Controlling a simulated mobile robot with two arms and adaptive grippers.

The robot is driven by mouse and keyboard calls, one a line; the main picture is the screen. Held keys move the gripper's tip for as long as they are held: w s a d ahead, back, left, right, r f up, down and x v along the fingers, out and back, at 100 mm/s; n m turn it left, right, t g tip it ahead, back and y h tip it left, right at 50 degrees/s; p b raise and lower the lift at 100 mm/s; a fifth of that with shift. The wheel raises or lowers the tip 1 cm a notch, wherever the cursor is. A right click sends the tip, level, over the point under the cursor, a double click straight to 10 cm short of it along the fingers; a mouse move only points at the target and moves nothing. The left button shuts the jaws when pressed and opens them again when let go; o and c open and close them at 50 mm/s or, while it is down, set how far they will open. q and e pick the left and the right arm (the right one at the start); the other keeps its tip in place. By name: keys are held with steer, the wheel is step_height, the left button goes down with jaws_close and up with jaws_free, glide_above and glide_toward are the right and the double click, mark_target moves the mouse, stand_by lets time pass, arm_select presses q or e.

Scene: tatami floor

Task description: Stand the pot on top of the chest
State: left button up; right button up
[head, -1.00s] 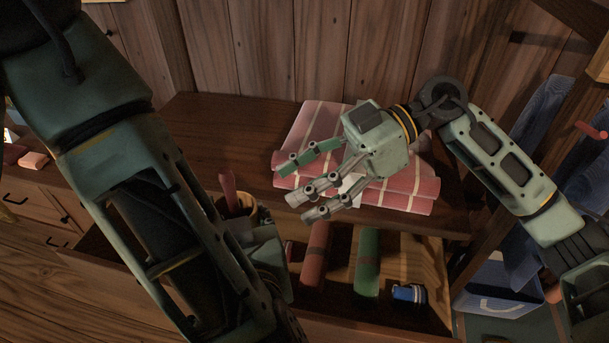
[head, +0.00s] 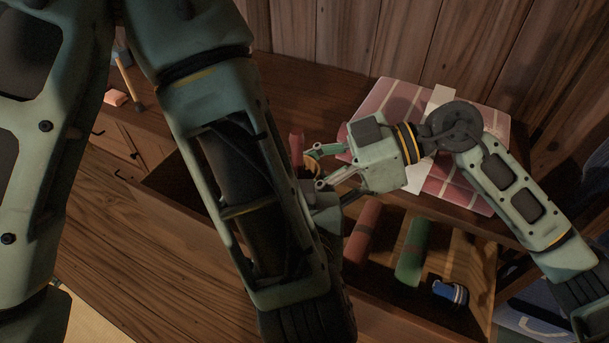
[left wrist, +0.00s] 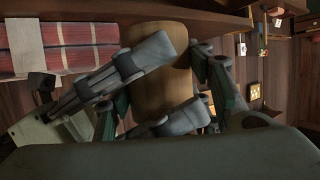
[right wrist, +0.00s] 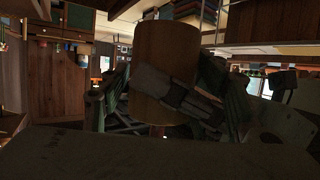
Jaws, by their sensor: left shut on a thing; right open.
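The pot is a tan, wooden-looking cylinder. In the head view only a bit of its rim (head: 313,165) shows, with a red thing sticking up from it, near the chest's front edge. My left gripper (left wrist: 185,68) is shut on the pot (left wrist: 155,88); my left arm hides most of this in the head view. My right gripper (head: 322,168) is open, its fingers at the pot's right side. The pot also fills the middle of the right wrist view (right wrist: 165,55); contact with the right fingers is unclear. The chest (head: 340,88) is dark wood with an open drawer.
A folded red checked cloth (head: 395,98) with a pale band covers the right part of the chest top. The open drawer holds a red roll (head: 362,232), a green roll (head: 412,252) and a blue item (head: 448,291).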

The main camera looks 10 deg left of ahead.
steer(key=shift+c, duration=0.3)
steer(key=c, duration=0.7)
arm_select(q)
steer(key=o, duration=1.2)
arm_select(e)
steer(key=shift+c, duration=0.8)
